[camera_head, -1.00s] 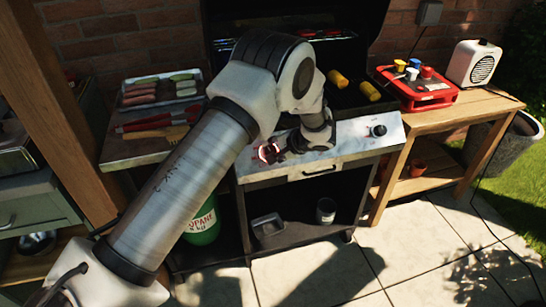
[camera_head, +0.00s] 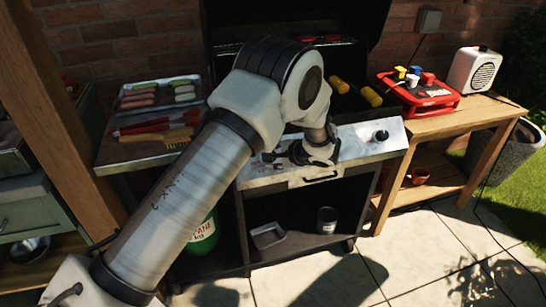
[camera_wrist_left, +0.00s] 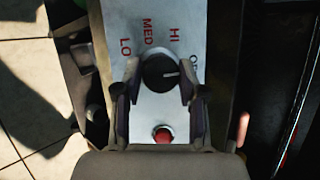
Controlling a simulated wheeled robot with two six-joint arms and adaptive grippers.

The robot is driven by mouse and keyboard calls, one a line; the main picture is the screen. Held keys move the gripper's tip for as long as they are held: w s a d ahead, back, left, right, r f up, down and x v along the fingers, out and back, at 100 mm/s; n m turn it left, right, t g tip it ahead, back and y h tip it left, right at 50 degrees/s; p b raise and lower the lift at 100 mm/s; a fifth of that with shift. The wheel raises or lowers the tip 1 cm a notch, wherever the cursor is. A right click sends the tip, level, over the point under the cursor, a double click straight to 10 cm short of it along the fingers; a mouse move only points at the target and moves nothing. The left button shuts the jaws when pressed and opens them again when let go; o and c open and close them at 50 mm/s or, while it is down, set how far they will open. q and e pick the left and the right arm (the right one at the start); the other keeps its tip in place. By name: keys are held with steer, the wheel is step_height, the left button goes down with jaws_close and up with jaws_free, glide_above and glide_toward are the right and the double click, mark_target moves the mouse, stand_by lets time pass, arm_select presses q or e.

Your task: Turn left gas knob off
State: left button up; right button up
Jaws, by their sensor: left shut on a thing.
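The left gas knob (camera_wrist_left: 159,72) is round and black, on a pale metal panel (camera_wrist_left: 118,20) with red LO, MED and HI marks and a partly hidden mark starting with O. Its white pointer line points right in the left wrist view, toward that last mark. My left gripper (camera_wrist_left: 160,84) has one finger on each side of the knob and is shut on it. In the head view the gripper is at the left end of the grill's front panel (camera_head: 350,147), and it hides most of the knob. My right gripper is out of view.
A second black knob (camera_head: 381,135) is at the panel's right end. A red button (camera_wrist_left: 162,135) sits near the gripped knob. Two corn cobs (camera_head: 371,97) lie on the grill. A tray of food (camera_head: 155,96) stands left; a red caddy (camera_head: 419,90) and white speaker (camera_head: 474,70) stand right.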

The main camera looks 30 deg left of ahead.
arm_select(q)
steer(key=shift+f, duration=0.15)
steer(key=o, duration=1.1)
steer(key=shift+o, duration=0.2)
steer(key=v, duration=1.2)
steer(key=shift+s, duration=0.1)
